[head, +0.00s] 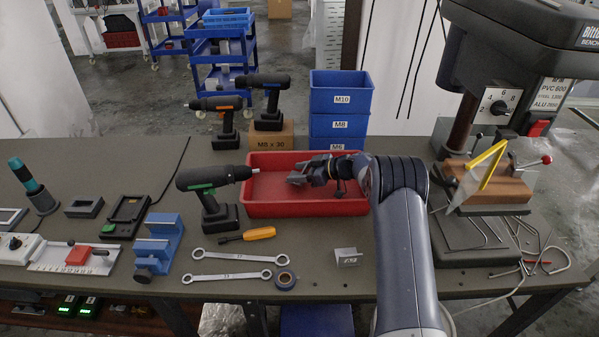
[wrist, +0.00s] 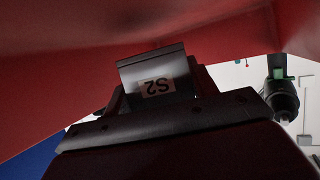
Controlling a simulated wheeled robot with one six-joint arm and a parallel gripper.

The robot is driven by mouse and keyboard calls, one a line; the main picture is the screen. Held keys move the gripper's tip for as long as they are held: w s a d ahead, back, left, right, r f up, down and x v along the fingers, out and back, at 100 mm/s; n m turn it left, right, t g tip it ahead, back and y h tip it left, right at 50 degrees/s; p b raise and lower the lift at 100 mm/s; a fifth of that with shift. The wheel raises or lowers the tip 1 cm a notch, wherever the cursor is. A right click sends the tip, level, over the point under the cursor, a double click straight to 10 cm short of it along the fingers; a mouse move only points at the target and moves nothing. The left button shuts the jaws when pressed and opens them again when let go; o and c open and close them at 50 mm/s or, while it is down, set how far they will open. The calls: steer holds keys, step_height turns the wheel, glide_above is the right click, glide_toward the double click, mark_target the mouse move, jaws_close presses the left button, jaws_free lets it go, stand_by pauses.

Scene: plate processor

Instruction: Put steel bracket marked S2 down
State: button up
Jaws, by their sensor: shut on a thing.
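The steel bracket marked S2 (wrist: 152,75) is held at the fingertips of my gripper (wrist: 155,105) in the wrist view, its label upside down. In the head view the grey bracket (head: 297,178) shows at the tip of my gripper (head: 312,171), inside the outline of the red tray (head: 302,208). My gripper is shut on the bracket. The red tray wall (wrist: 90,75) fills much of the wrist view. I cannot tell whether the bracket touches the tray floor.
Another small bracket (head: 348,257) stands on the bench (head: 320,280) in front of the tray. A green-marked drill (head: 207,195) is close to the tray's left side. Blue bins (head: 338,100) stand behind it. A drill press (head: 495,105) is at the right.

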mark_target(305, 171)
steer(key=shift+f, duration=0.5)
steer(key=o, duration=1.2)
steer(key=shift+c, duration=0.2)
steer(key=shift+r, duration=0.35)
steer(key=v, duration=0.7)
steer(key=shift+d+r, duration=0.2)
steer(key=shift+r, duration=0.15)
